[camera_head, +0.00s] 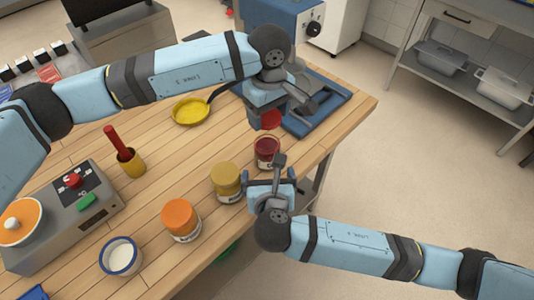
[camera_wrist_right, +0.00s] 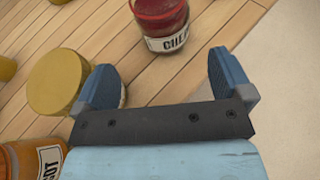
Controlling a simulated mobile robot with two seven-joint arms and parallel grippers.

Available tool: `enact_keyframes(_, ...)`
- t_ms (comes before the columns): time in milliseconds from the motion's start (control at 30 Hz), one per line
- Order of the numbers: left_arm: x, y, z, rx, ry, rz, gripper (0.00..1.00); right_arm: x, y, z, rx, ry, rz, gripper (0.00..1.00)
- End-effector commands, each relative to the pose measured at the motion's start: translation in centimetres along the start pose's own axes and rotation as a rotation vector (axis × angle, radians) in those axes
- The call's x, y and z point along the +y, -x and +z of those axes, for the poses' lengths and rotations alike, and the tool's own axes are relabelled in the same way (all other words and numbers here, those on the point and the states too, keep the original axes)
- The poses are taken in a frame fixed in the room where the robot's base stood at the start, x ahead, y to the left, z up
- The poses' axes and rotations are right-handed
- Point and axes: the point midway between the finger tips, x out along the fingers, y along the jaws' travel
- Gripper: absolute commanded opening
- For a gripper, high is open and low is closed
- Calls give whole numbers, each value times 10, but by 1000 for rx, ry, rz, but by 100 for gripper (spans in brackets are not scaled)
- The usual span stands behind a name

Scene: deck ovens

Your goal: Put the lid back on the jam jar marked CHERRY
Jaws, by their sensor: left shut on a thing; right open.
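The CHERRY jam jar (camera_head: 267,153) stands upright near the table's right edge, dark red and without a lid on it. In the right wrist view the jar (camera_wrist_right: 163,18) shows part of its label, "CHE". My left gripper (camera_head: 268,112) is shut on the red lid (camera_head: 271,120) and holds it above and just beyond the jar, apart from it. My right gripper (camera_head: 269,176) is open and empty on the near side of the jar. Its fingers (camera_wrist_right: 162,68) point toward the jar without closing around it.
A yellow-lidded jar (camera_head: 226,176) stands close beside my right gripper's left finger, with an orange-lidded jar (camera_head: 181,216) further left. A blue tray (camera_head: 326,112) lies behind. A yellow pan (camera_head: 190,111), a mortar (camera_head: 131,163) and a white-filled cup (camera_head: 121,256) stand leftward.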

Motion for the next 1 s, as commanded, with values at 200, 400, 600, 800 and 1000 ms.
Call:
enact_keyframes(200, 0, 0, 0, 0, 0, 0, 47, 0, -45, 0, -1, 1, -3, 98)
enact_keyframes(400, 0, 0, 0, 0, 0, 0, 47, 0, -74, 1, -1, -1, 0, 98)
enact_keyframes(600, 0, 0, 0, 0, 0, 0, 47, 0, -87, 0, 1, -1, 0, 98)
enact_keyframes(800, 0, 0, 0, 0, 0, 0, 47, 0, -88, 0, 0, -1, 0, 98)
enact_keyframes(1000, 0, 0, 0, 0, 0, 0, 47, 0, -88, 0, 0, -1, 0, 77)
